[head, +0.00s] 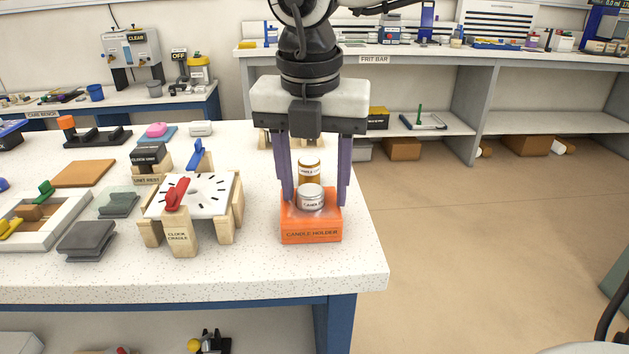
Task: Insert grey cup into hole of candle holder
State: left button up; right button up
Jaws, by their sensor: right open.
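The orange candle holder (311,235) stands near the right end of the speckled table. The small grey cup (312,203) has a label and sits upright at the top of the holder. Its lower part seems to be within the holder's top, but I cannot tell how deep it sits. My right gripper (315,202) points straight down over the holder. Its two purple fingers are spread, one on each side of the cup, with gaps to it. My left gripper is not in view.
An amber jar with a white lid (309,168) stands just behind the cup, between the fingers. The clock cradle (180,238) with a white dial (208,199) is to the left. The table's right edge (372,250) is close to the holder; open floor lies beyond.

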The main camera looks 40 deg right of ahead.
aim_at(312, 197)
jog(key=shift+r, duration=0.4)
pick_arm(q)
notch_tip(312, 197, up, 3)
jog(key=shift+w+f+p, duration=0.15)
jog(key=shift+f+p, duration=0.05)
jog(key=shift+p, duration=0.7)
pick_arm(e)
notch_tip(312, 197, up, 10)
jog(key=s+a, duration=0.1)
jog(key=shift+f, duration=0.25)
